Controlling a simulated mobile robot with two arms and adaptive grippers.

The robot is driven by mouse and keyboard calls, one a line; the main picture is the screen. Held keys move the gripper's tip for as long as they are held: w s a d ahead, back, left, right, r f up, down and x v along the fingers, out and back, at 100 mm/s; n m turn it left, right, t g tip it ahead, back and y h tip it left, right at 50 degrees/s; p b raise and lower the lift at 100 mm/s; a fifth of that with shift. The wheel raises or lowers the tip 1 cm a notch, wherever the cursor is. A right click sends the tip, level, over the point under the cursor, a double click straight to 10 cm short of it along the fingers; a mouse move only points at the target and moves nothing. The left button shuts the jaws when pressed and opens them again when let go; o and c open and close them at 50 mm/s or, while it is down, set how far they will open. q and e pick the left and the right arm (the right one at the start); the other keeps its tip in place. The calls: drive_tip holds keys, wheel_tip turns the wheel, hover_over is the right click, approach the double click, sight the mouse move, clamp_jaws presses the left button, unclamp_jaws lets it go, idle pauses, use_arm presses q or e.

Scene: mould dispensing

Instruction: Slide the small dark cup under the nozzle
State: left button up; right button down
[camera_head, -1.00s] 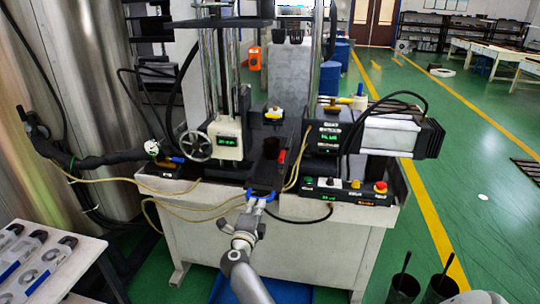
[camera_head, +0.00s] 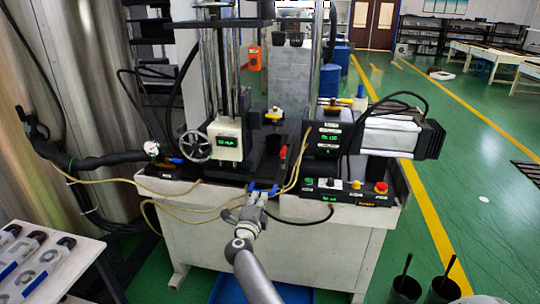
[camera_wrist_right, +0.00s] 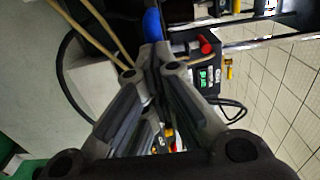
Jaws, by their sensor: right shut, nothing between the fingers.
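The small dark cup (camera_head: 270,143) stands on the black bed of the machine, hard to tell from the dark parts around it. A nozzle-like part with a yellow and white fitting (camera_head: 275,116) is above and behind it; I cannot tell whether the cup is directly beneath. A blue handle (camera_head: 263,188) shows at the bench's front edge. My right gripper (camera_head: 258,197) is shut and empty, its tips at the blue handle. In the right wrist view, the closed fingers (camera_wrist_right: 155,50) point at the blue handle (camera_wrist_right: 153,24); contact is unclear. My left gripper is not in view.
A handwheel (camera_head: 195,146) and gauge stand left of the cup. A red-topped part (camera_head: 283,152) is close on its right. A control panel (camera_head: 345,189) sits front right. Beige hoses (camera_head: 110,181) run along the bench front. Dark containers (camera_head: 405,288) stand lower right.

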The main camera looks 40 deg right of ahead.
drive_tip(key=shift+b+x, duration=0.3)
drive_tip(key=shift+x, duration=0.5)
idle(0.4)
drive_tip(key=p+v, duration=0.3)
drive_tip(key=v, duration=0.4)
idle(0.5)
drive_tip(key=shift+f, duration=0.1)
